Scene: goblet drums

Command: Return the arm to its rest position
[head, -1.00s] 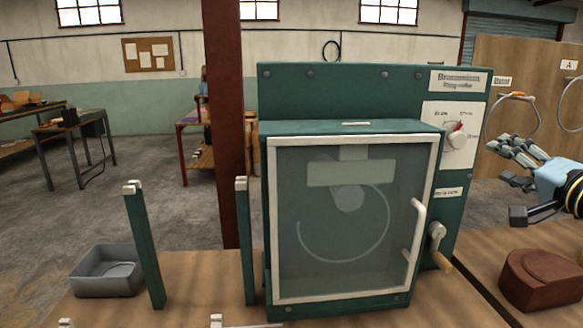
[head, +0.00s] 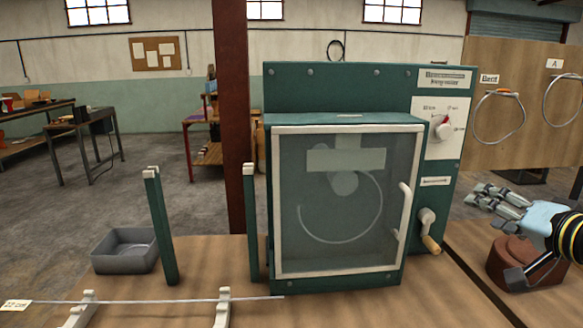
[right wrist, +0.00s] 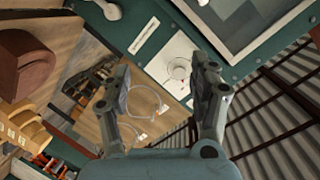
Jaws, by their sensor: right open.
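My right gripper (head: 497,236) is at the right edge of the head view, in front of and above a brown block (head: 497,264). Its fingers are spread apart with nothing between them. The right wrist view also shows this gripper (right wrist: 160,88) open and empty, with the green machine and hoop board beyond. My left gripper is in neither view.
The green machine (head: 360,87) has a closed glazed door, a dial (head: 443,128) and a crank (head: 428,230). Hoops (head: 499,118) hang on a board at right. A thin rod (head: 150,301) lies across white supports. A grey bin (head: 125,251) stands left.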

